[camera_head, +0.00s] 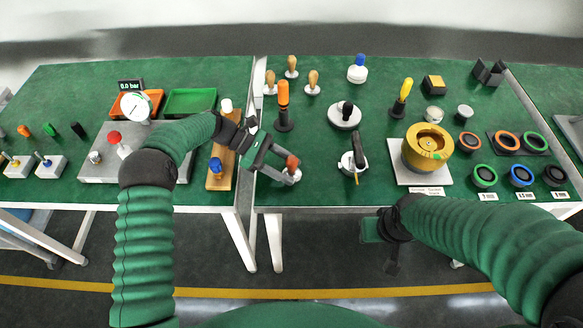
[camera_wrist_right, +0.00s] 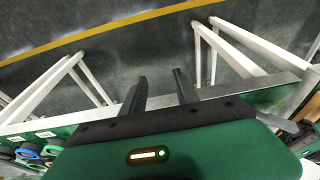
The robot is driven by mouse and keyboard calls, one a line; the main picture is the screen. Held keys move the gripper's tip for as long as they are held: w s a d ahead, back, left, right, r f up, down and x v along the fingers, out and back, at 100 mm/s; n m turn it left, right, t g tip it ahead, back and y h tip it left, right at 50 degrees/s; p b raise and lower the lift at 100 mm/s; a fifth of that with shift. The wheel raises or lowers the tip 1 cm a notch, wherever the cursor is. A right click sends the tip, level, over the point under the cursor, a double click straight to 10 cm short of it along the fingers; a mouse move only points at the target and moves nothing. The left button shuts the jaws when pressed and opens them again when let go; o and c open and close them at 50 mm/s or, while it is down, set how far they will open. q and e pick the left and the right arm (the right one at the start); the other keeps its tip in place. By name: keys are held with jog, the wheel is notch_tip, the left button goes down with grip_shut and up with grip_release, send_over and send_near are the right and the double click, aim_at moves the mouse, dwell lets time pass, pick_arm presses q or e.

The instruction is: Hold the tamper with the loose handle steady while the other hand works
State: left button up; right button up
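A tamper with a reddish-brown handle (camera_head: 292,161) and a grey metal base (camera_head: 290,178) is at the front left of the right-hand table in the head view. My left gripper (camera_head: 284,168) reaches it from the left, and its fingers close around the tamper. The fingers hide part of it, and I cannot tell whether the base touches the tabletop or whether the handle sits loose. My right gripper (camera_wrist_right: 160,76) is open and empty in the wrist view, with the floor beyond its fingers. In the head view the right gripper (camera_head: 386,240) hangs in front of the table edge.
A portafilter-like part with a black handle (camera_head: 354,160) lies right of the tamper. An orange-handled tool (camera_head: 283,105) stands behind it. A brass-coloured round part (camera_head: 427,145) sits on a white plate to the right. Bare green tabletop (camera_head: 320,190) lies between the tamper and the portafilter-like part.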

jog(key=shift+o, duration=1)
jog(key=m+t+y, duration=0.4)
jog(key=m+y, duration=0.3)
jog(key=m, duration=2)
send_near(295, 160)
jog(key=x, duration=1.2)
jog(key=shift+d, duration=0.1)
jog(key=shift+c, duration=0.3)
grip_shut()
